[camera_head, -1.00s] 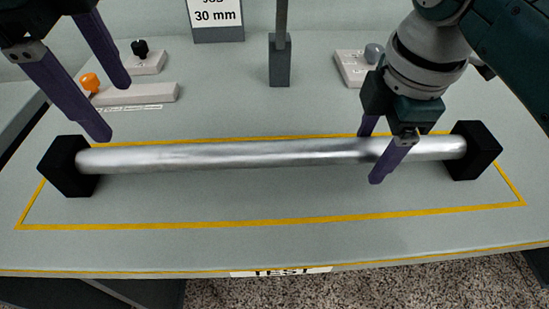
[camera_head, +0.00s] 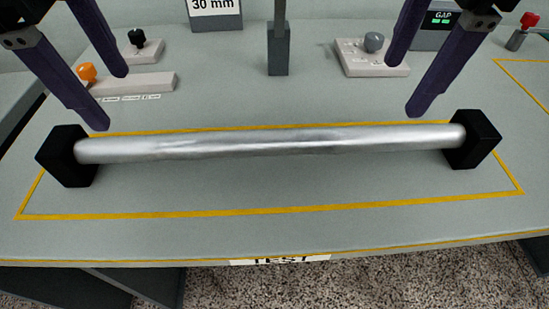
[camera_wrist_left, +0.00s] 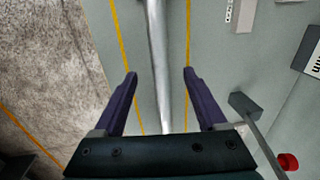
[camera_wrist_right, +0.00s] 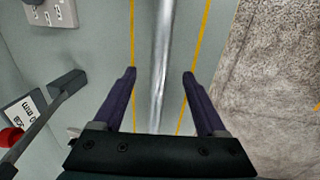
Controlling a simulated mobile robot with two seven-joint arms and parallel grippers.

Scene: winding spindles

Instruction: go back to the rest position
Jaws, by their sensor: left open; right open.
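My left gripper (camera_head: 114,103) is open and empty, raised above the table beyond the left end of the metal spindle (camera_head: 270,142). My right gripper (camera_head: 402,90) is open and empty, raised above the table beyond the spindle's right part. The silver spindle lies level between a left black block (camera_head: 66,156) and a right black block (camera_head: 473,139), within a yellow outline. In the left wrist view, the spindle (camera_wrist_left: 158,60) runs between the two purple fingers (camera_wrist_left: 160,76), apart from them. The right wrist view also shows the spindle (camera_wrist_right: 161,60) between the open fingers (camera_wrist_right: 159,76).
Behind the spindle stand a plate with an orange knob (camera_head: 87,72), a black knob (camera_head: 137,39), a grey post (camera_head: 278,55) and a plate with a grey knob (camera_head: 374,42). A GAP display (camera_head: 442,18) and a red button (camera_head: 530,20) are at the back right. The table front is clear.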

